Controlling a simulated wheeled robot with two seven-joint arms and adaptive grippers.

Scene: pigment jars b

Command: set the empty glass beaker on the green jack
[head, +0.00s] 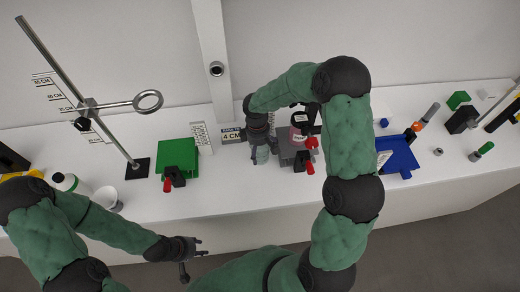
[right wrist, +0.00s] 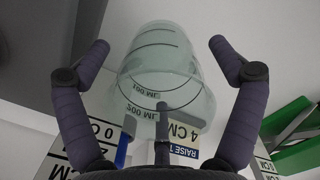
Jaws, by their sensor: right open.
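The clear glass beaker (head: 262,155) is by my right gripper (head: 260,148) in the head view, left of a grey jack. In the right wrist view the beaker (right wrist: 162,75) lies between the two spread fingers of the right gripper (right wrist: 160,45), with a visible gap on both sides. It looks empty, with dark graduation lines. The green jack (head: 178,154) stands to the left on the table, with a bare top and a red-tipped black knob at its front. My left gripper (head: 196,250) hangs in front of the table, away from both; its fingers are too small to judge.
A steel ring stand (head: 138,168) is left of the green jack. A grey jack (head: 287,152) bearing a vessel is close right of the beaker. A scale card (head: 202,138) and a 4 CM sign (head: 232,135) stand behind. A blue jack (head: 400,156) is further right.

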